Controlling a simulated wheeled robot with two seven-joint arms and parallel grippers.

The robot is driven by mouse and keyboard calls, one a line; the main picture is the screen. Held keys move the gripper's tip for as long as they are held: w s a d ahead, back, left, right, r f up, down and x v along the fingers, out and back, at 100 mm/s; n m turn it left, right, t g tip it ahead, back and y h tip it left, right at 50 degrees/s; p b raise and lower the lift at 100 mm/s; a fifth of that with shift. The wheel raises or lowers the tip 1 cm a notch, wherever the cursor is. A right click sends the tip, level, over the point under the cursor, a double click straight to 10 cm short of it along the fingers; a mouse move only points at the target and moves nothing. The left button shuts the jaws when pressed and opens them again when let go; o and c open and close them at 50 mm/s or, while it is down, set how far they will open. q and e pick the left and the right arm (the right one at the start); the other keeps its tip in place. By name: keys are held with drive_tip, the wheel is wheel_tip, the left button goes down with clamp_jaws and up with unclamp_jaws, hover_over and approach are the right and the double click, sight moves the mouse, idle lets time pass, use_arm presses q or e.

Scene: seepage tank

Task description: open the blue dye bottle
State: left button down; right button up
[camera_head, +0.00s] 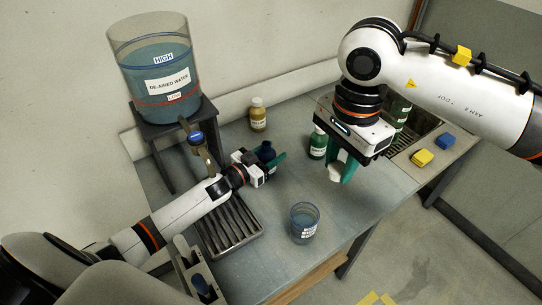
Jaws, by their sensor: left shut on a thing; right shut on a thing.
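The blue dye bottle (266,150) is a small dark blue bottle standing upright over the middle of the table. My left gripper (273,164) comes in from the left and is shut around it with green fingers. No white cap shows on the bottle's top. My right gripper (345,172) points down, to the right of the bottle and apart from it. It is shut on a small whitish thing (336,172) that looks like a cap, partly hidden by the green fingers.
A green bottle (318,143) with a white cap stands between the grippers. A yellow-brown bottle (257,115) stands behind. A labelled beaker (304,222) is near the front edge. The water tank (155,70) sits on a stand at left. Yellow (422,158) and blue (446,141) blocks lie right.

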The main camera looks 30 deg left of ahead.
use_arm(q)
drive_tip(key=shift+f, duration=0.6)
drive_tip(key=shift+f, duration=0.2)
drive_tip(key=c, duration=0.6)
unclamp_jaws()
drive_tip(key=shift+c, duration=0.2)
drive_tip(key=shift+r, duration=0.1)
